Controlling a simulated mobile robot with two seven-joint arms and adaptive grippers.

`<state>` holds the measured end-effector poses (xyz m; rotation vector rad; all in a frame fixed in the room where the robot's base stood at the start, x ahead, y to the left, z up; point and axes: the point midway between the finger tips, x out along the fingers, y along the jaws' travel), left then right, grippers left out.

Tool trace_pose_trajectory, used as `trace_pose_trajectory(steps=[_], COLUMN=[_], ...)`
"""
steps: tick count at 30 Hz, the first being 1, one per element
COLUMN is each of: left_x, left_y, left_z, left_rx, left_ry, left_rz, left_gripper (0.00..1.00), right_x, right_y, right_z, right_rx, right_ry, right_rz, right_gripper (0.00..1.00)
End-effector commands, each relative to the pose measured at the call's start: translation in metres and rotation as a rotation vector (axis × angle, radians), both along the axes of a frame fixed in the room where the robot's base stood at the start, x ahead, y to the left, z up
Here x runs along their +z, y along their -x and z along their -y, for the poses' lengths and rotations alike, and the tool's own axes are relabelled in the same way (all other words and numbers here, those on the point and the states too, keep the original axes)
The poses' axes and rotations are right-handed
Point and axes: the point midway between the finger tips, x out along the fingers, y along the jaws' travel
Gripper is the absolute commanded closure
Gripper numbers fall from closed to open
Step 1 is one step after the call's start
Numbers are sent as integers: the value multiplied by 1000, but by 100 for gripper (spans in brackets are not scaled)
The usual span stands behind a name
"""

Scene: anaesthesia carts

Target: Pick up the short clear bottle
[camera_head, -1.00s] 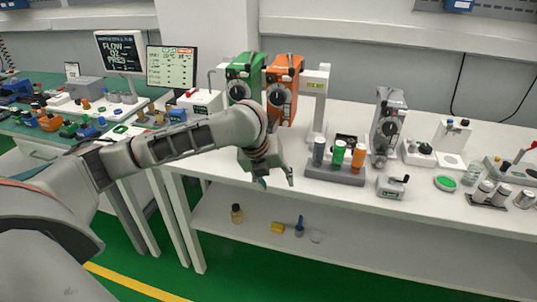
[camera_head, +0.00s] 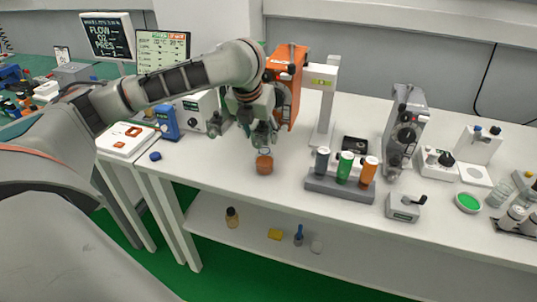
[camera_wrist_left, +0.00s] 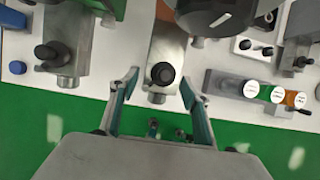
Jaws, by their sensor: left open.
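A small clear, glassy container (camera_head: 499,194) stands at the right of the white bench top. A small pale, see-through piece (camera_head: 316,247) lies on the lower shelf. I cannot tell for sure which of them is the short clear bottle. My left gripper (camera_head: 262,140) is over the bench top in front of the orange device, far to the left of the clear container. In the left wrist view its two fingers (camera_wrist_left: 161,84) are apart, with a grey body with a black knob (camera_wrist_left: 163,73) showing between them. My right gripper is not in view.
A rack with grey, green and orange cylinders (camera_head: 340,189) stands near the front edge, right of my gripper. A brown round piece (camera_head: 264,165) is just below it. The orange device (camera_head: 289,86) and grey device (camera_head: 404,127) stand behind. An amber bottle (camera_head: 232,217) is on the shelf.

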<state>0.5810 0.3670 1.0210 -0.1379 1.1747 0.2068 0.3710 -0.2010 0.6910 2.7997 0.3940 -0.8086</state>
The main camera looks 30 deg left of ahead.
Motion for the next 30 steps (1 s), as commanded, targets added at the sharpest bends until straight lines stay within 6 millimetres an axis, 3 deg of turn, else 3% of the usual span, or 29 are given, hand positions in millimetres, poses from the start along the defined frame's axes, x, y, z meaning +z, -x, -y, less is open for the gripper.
trace_pose_trajectory(steps=[8, 18, 28, 29, 30], left_x=[-26, -67, -71, -71, -71], left_y=[-9, -25, -29, -29, -29], left_z=[-2, -5, -7, -7, -7], left_rx=[0, 0, 1, 1, 1], left_ry=[1, 0, 1, 1, 1], left_rz=[-3, -2, 0, 0, 0], left_gripper=[53, 53, 53, 56, 66], right_x=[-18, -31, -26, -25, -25], right_y=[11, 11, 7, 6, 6], right_z=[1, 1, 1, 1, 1], right_rx=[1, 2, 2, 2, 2], right_ry=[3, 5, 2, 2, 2], right_rz=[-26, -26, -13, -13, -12], right_gripper=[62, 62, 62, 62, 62])
